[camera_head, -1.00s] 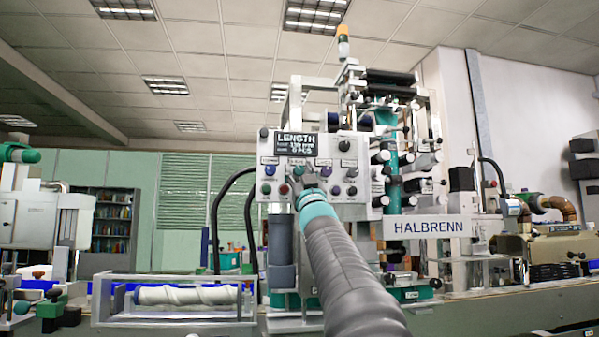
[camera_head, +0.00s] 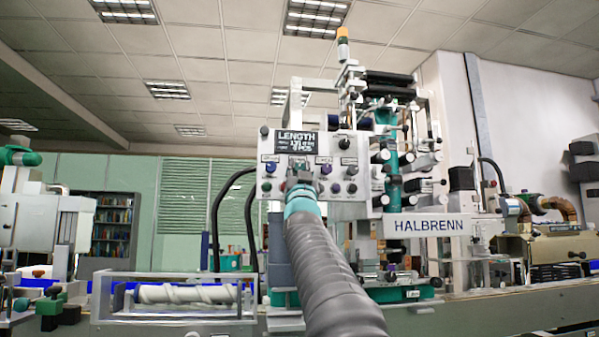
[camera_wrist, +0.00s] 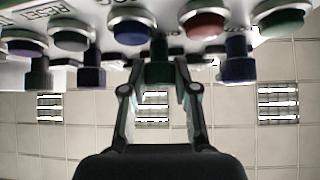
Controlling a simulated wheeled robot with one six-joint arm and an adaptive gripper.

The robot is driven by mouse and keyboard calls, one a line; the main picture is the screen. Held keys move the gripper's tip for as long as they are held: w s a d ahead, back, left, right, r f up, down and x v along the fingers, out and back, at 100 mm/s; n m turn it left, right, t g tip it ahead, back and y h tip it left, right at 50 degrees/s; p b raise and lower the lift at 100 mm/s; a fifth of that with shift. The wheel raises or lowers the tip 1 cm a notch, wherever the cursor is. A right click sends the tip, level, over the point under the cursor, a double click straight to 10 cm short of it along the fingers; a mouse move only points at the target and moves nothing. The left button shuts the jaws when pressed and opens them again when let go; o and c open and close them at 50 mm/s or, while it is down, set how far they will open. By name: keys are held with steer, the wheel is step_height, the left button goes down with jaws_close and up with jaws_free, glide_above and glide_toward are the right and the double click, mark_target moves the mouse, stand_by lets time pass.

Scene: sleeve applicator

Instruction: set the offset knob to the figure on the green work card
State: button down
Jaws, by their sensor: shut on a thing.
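The control panel (camera_head: 345,178) stands in the middle of the head view, with a dark display (camera_head: 308,143) reading LENGTH; its small figures are hard to read. My gripper (camera_head: 301,185) is at the panel's lower left part and hides what it holds there. In the wrist view my gripper (camera_wrist: 158,85) has its two fingers shut on a dark green knob (camera_wrist: 158,72). The knob's label is mostly hidden, so I cannot tell that it is the offset knob. I see no green work card in either view.
Close beside the held knob are a blue knob (camera_wrist: 237,68) and a purple knob (camera_wrist: 91,72). A row of buttons, including a red one (camera_wrist: 204,24) and a blue one (camera_wrist: 131,27), runs close by. A guarded roller (camera_head: 185,294) lies left on the bench.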

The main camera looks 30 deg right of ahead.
steer(key=m+h, duration=0.1)
steer(key=m+g+h+p, duration=0.1)
steer(key=shift+s+r+m+p, duration=0.1)
steer(key=shift+r+m+p, duration=0.2)
steer(key=shift+r+m, duration=0.1)
steer(key=shift+f+m+g+h, duration=0.2)
steer(key=shift+m+g+h, duration=0.4)
steer(key=shift+h, duration=0.2)
steer(key=shift+f, duration=0.1)
steer(key=c, duration=0.9)
jaws_free()
steer(key=shift+o, duration=0.2)
steer(key=shift+f, duration=0.1)
steer(key=v, duration=1.2)
